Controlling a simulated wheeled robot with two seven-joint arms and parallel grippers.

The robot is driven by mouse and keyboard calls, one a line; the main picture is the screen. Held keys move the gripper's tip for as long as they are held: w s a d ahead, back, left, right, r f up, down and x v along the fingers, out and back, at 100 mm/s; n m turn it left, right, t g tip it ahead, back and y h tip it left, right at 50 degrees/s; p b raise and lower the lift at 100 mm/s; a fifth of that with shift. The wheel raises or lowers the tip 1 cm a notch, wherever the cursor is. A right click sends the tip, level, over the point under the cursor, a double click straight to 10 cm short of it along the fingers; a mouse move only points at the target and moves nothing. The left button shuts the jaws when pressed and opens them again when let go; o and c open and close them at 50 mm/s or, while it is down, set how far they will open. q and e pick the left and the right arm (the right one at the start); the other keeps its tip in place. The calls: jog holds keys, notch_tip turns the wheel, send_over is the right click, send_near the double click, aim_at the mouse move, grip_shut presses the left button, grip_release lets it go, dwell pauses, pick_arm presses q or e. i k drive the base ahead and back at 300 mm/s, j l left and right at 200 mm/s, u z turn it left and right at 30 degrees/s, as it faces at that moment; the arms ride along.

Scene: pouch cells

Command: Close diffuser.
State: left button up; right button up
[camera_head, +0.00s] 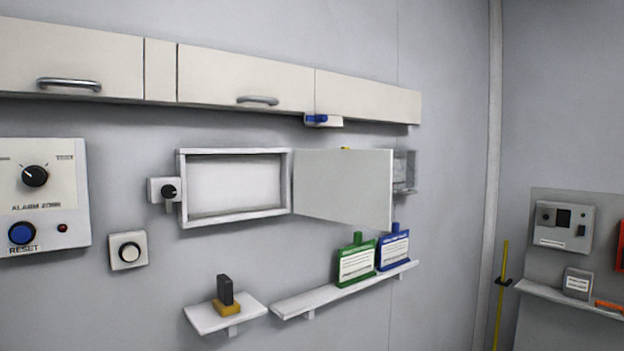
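A shallow white framed box (235,212) is on the wall in the middle of the view, with a pale empty-looking interior. Its flat grey-white door panel (343,187) stands open, swung out from the box's right edge. This looks like the diffuser, though no label on it is readable. A small yellow piece shows at the top edge of the door. The wall behind the door is hidden. Neither of my grippers is in view.
Cabinets (75,55) run above. A dark knob (169,191) sits left of the box. Below are a shelf (300,304) with green (356,262) and blue (393,249) pouches and a small shelf (208,319). An alarm panel (60,180) is at left.

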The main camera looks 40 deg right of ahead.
aim_at(354, 187)
jog(key=i+l+u, duration=0.1)
jog(key=l, duration=0.85)
jog(key=i+l+u, duration=0.1)
jog(key=l, duration=0.9)
jog(key=i+l+u, duration=0.1)
jog(key=l, duration=0.85)
